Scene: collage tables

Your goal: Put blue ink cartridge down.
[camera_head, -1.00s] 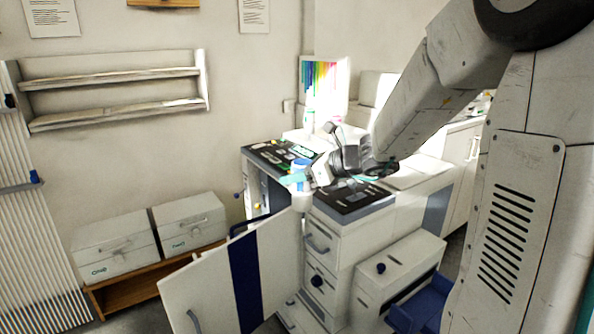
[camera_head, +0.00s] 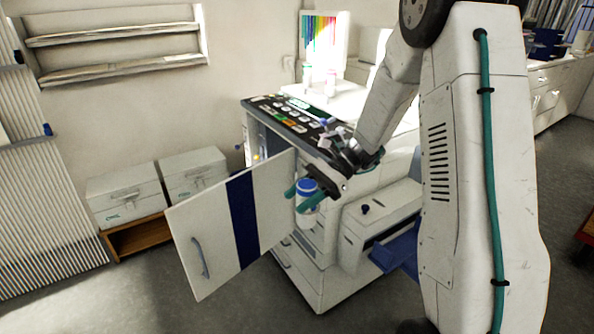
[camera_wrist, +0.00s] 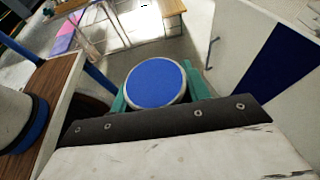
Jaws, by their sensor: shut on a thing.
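The blue ink cartridge (camera_head: 307,207) is a white cylinder with a blue top, held about upright in the head view. My gripper (camera_head: 304,194) is shut on it, one teal finger on each side. It hangs in front of the printer cabinet, beside the open door. In the wrist view the cartridge's blue round top (camera_wrist: 155,84) faces the camera between the teal fingers. Its lower end is hidden there.
The cabinet door (camera_head: 213,228), white with a blue stripe, stands open to the left. In the wrist view a brown shelf (camera_wrist: 50,85) is at left, with a white and blue cylinder (camera_wrist: 12,115).

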